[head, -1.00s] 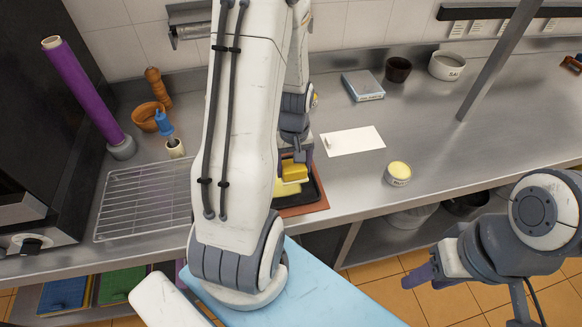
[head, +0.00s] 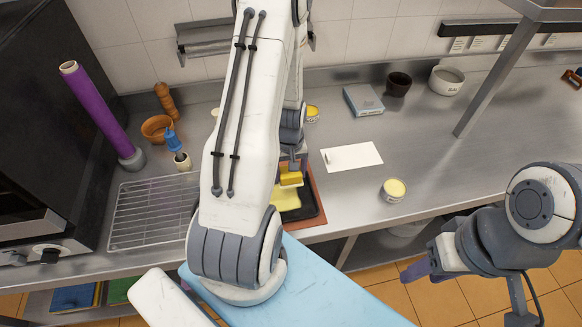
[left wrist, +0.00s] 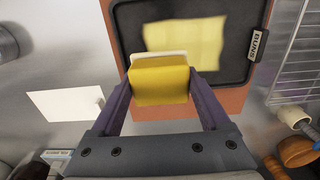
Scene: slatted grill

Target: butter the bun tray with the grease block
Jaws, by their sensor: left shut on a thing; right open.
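The bun tray (left wrist: 128,28) is a dark shallow tray with a "BUNS" label, on a reddish-brown board (left wrist: 234,103). A pale yellow smeared patch (left wrist: 185,42) covers much of its middle. In the head view the tray (head: 309,211) is partly hidden behind my left arm. My left gripper (left wrist: 160,84) is shut on the yellow grease block (left wrist: 160,86), which shows a pale edge at its far side. The block (head: 291,179) is over the tray's near part in the wrist view; I cannot tell if it touches. My right gripper (head: 428,271) is open and empty, off the counter's front.
A wire rack (head: 150,215) lies left of the tray. A white card (head: 351,157) and a small tub of yellow stuff (head: 393,190) are to its right. A bowl, pepper mill and purple roll stand at the back left. The right counter is mostly clear.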

